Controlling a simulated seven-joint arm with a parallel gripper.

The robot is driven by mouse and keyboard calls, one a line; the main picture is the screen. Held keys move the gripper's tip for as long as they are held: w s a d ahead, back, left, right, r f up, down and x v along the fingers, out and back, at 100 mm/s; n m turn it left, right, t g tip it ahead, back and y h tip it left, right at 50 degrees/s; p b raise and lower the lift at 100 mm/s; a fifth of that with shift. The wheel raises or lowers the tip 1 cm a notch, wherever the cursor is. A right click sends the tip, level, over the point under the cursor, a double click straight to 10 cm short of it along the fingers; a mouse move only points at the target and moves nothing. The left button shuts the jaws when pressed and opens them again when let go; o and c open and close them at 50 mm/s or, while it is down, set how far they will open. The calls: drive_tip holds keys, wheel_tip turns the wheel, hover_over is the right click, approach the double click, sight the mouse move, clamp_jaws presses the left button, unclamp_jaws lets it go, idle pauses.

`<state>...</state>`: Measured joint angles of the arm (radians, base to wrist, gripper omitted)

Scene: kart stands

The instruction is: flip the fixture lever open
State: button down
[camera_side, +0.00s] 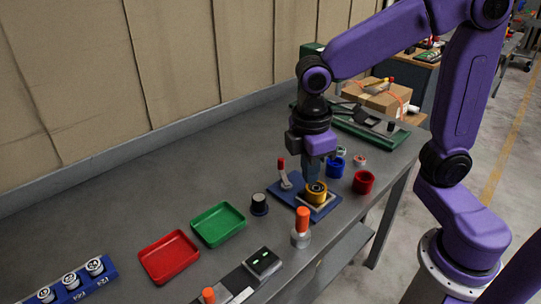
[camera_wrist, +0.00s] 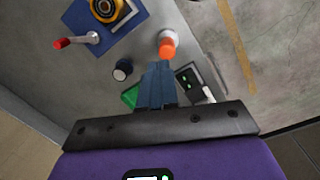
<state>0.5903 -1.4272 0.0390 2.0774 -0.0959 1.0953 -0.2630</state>
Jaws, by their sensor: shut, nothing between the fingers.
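The fixture is a blue plate (camera_side: 283,194) on the bench, with a yellow ring-shaped part (camera_side: 317,193) on its right side. Its lever (camera_side: 284,175) has a grey arm and a red knob, standing up at the left of the plate. In the wrist view, the plate (camera_wrist: 130,24) is at the top and the lever's red knob (camera_wrist: 62,43) is at upper left. My gripper (camera_side: 313,180) is shut and empty, pointing down, appearing just above the yellow part, right of the lever. Its fingertips also show in the wrist view (camera_wrist: 158,66), apart from the lever.
An orange-topped bottle (camera_side: 301,236) stands in front of the fixture. Blue (camera_side: 336,168) and red (camera_side: 363,182) cups stand right. Bare bench lies behind the lever.

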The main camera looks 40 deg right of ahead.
drive_tip(key=w+d+f+g+h, duration=0.1)
drive_tip(key=w, duration=1.1)
drive_tip(key=w+d+f+g+h, duration=0.1)
drive_tip(key=w+d+f, duration=0.1)
drive_tip(key=w, duration=1)
drive_tip(key=shift+w+h, duration=0.25)
drive_tip(key=shift+h, duration=0.15)
drive_tip(key=shift+f, duration=0.1)
drive_tip(key=x, duration=1)
drive_tip(key=shift+s+d, duration=0.2)
drive_tip(key=shift+d, duration=0.35)
drive_tip(key=shift+s+d, duration=0.25)
drive_tip(key=shift+d, duration=0.35)
drive_tip(key=shift+s+d, duration=0.3)
drive_tip(key=shift+d, duration=0.4)
